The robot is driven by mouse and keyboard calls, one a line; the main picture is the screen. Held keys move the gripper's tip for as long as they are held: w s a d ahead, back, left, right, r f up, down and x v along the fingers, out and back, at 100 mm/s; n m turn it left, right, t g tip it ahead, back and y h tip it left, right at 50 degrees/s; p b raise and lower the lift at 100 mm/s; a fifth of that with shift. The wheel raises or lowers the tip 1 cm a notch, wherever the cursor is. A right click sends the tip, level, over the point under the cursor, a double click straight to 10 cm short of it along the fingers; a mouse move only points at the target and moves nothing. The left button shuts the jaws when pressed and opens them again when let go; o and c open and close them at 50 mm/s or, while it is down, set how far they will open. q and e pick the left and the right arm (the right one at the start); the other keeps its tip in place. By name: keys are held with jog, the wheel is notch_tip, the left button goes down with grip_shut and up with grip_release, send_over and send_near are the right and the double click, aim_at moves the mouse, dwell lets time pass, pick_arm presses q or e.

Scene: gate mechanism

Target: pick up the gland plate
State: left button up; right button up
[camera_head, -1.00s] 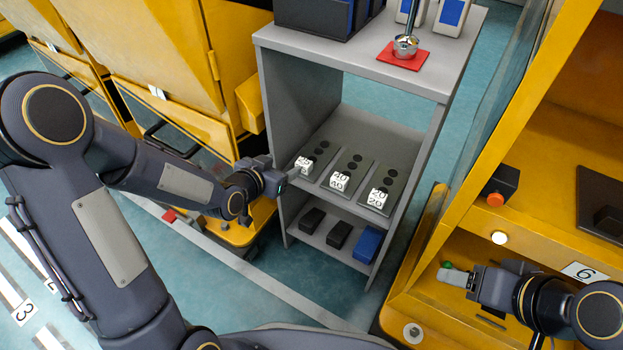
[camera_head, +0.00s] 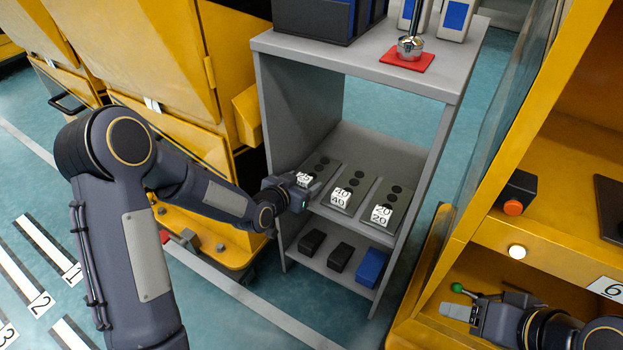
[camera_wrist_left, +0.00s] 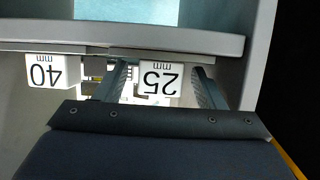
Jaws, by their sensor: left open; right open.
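Three dark grey gland plates with round black holes lie side by side on the middle shelf of the grey rack: the left plate (camera_head: 321,166), the middle plate (camera_head: 351,185) and the right plate (camera_head: 390,200). Their white label blocks read 25, 40 and 20. My left gripper (camera_head: 307,181) is open at the front of the left plate. In the left wrist view its fingers (camera_wrist_left: 163,88) stand on both sides of the 25 mm label block (camera_wrist_left: 160,79); contact cannot be told. My right gripper (camera_head: 468,306) is open and empty by the yellow cabinet at right.
The rack's side walls and top board (camera_head: 375,60) enclose the shelf. Below lie two black blocks and a blue block (camera_head: 372,267). A metal part (camera_head: 410,47) stands on a red pad on top. A green knob (camera_head: 457,287) is close to my right gripper.

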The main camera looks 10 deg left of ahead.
pick_arm(q)
jog(key=c, duration=1.3)
jog(key=shift+r, duration=0.1)
jog(key=shift+c, duration=0.3)
jog(key=shift+r, duration=0.45)
notch_tip(320, 180, up, 2)
jog(key=shift+r+p, duration=0.1)
jog(key=shift+p, duration=0.6)
jog(key=s+r+p, duration=0.5)
jog(key=s+r, duration=0.4)
jog(key=s, duration=0.5)
jog(key=shift+a+r, duration=0.4)
jog(key=shift+a, duration=0.05)
